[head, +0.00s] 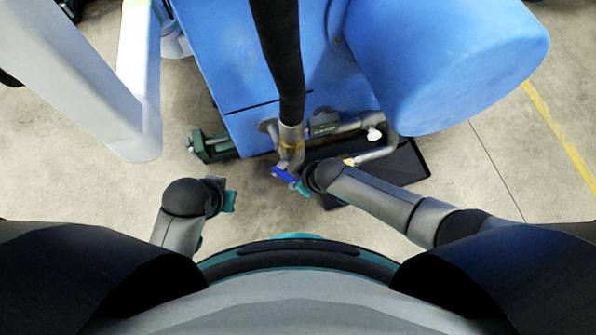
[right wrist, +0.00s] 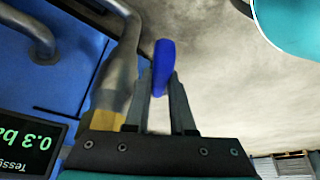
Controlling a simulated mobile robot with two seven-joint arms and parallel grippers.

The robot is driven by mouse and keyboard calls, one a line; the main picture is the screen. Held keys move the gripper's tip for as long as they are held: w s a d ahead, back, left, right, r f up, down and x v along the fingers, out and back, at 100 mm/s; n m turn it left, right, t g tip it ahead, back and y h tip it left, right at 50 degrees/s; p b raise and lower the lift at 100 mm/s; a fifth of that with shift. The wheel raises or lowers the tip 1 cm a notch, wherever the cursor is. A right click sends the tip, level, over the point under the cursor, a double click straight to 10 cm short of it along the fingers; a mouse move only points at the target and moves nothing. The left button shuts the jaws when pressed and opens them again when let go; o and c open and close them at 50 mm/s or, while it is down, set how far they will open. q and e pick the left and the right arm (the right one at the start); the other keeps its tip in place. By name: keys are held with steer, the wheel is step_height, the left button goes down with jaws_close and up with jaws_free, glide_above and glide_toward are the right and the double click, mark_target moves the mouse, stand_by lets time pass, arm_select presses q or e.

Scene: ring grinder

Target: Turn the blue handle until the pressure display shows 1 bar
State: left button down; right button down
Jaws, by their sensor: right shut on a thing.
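The blue handle (head: 283,174) sits at the lower end of the pipework in front of the blue machine. My right gripper (head: 298,184) is at the handle. In the right wrist view the blue handle (right wrist: 163,60) stands between the two fingertips, which are shut on it. The pressure display (right wrist: 28,145) shows upside down at the lower left of that view, reading 0.3 ba with the rest cut off. My left gripper (head: 226,195) is left of the handle and away from it; its fingers are too small to read.
The blue machine (head: 235,80) fills the upper middle, with a black hose (head: 282,60) running down to the pipes. A green fitting (head: 212,146) juts out at left. A black flat panel (head: 405,163) lies at right. Concrete floor is free on both sides.

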steer(key=shift+w+a+r+g+h+p, duration=0.2)
steer(key=shift+r+g+h+p, duration=0.1)
steer(key=shift+r+h+p, duration=0.15)
arm_select(q)
steer(key=shift+g, duration=0.4)
steer(key=shift+s+a+f+p, duration=0.1)
steer(key=shift+s+f+p, duration=0.25)
steer(key=shift+f, duration=0.6)
steer(key=shift+s+a+f+p, duration=0.1)
steer(key=shift+s+f, duration=0.45)
steer(key=shift+f, duration=0.4)
arm_select(e)
steer(key=shift+w+a+r+g+h, duration=0.15)
steer(key=shift+a+r+g+h, duration=0.2)
steer(key=shift+h, duration=0.2)
steer(key=shift+d, duration=0.1)
steer(key=c, duration=0.8)
jaws_free()
arm_select(q)
steer(key=shift+d, duration=0.1)
arm_select(e)
steer(key=shift+o, duration=0.2)
